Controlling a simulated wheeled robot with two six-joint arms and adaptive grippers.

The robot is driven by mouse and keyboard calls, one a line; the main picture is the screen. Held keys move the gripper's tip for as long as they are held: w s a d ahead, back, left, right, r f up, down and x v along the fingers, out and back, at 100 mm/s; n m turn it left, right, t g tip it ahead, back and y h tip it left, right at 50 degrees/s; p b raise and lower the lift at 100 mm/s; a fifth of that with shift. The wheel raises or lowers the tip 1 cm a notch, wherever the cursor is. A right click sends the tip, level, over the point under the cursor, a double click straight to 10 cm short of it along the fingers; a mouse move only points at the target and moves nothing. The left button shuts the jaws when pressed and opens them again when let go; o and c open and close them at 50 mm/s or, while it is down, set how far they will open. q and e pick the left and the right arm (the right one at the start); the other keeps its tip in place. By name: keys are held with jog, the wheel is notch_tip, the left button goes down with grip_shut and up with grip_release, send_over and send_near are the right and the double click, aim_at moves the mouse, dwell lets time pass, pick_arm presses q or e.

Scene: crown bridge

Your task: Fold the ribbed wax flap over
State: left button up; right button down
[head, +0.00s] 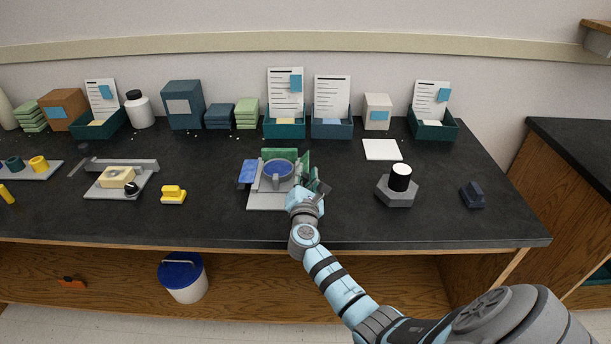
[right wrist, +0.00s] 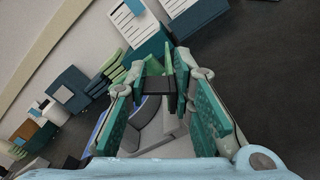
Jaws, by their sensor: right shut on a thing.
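A grey fixture (head: 258,201) on the black bench holds a round blue well (head: 277,170). A blue flap (head: 247,173) lies at its left, a green flap (head: 279,153) stands at its back, and another green flap (head: 303,165) stands tilted at its right. Ribs are too small to make out. My right gripper (head: 319,187) is at the fixture's right side, by the right green flap. In the right wrist view its fingers (right wrist: 162,88) converge on a dark band and green piece, apparently the ribbed wax flap; the contact is partly hidden. My left gripper is out of view.
A yellow block (head: 173,195) and a grey fixture with a cream block (head: 117,177) stand to the left. Boxes and card trays line the back.

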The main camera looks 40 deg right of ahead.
jog(key=shift+w+a+r, duration=0.1)
jog(key=shift+r, duration=0.05)
jog(key=c, duration=1.6)
grip_release()
jog(key=shift+o, duration=0.6)
jog(key=shift+w, duration=0.1)
jog(key=v, duration=1.2)
jog(key=shift+a, duration=0.1)
